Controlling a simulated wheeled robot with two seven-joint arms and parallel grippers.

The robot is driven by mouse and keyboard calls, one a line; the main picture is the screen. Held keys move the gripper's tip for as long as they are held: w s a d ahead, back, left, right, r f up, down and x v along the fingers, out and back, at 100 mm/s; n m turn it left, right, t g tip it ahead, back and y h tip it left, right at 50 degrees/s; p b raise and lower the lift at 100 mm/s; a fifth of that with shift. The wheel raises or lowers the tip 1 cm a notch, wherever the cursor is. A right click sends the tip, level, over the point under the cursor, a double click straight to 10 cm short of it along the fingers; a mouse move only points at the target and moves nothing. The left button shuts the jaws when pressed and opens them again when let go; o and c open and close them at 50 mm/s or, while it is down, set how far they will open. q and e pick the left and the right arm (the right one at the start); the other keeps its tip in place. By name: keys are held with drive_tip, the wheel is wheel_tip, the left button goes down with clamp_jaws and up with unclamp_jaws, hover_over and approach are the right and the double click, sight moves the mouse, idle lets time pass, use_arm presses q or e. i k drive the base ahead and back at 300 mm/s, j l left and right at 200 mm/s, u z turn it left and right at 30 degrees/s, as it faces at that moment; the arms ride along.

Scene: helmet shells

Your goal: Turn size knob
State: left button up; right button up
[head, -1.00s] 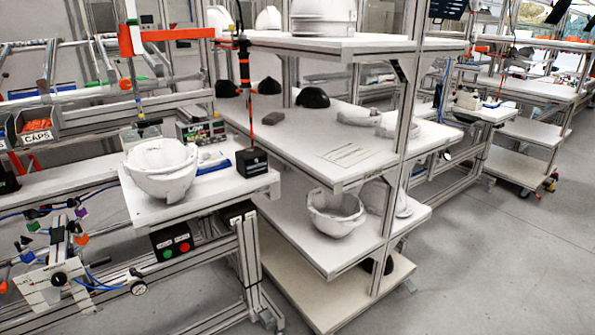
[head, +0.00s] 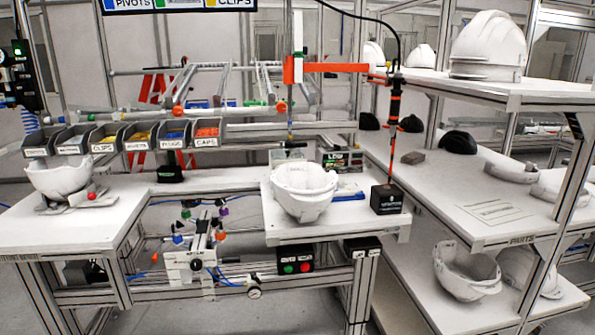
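A white helmet shell (head: 60,177) sits upside down on a grey fixture on the left worktable. Another white helmet shell (head: 304,190) rests upside down on the middle worktable. No size knob can be made out on either shell at this distance. Neither of my grippers shows in the head view.
Labelled bins (head: 121,139) stand behind the left worktable (head: 60,228). A black block (head: 386,199) with a hanging tool stands right of the middle shell. A parts shelf (head: 480,208) with more shells fills the right. A clamp stand (head: 199,262) sits below, between the tables.

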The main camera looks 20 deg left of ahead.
sight(196, 264)
drive_tip(key=u, duration=1.3)
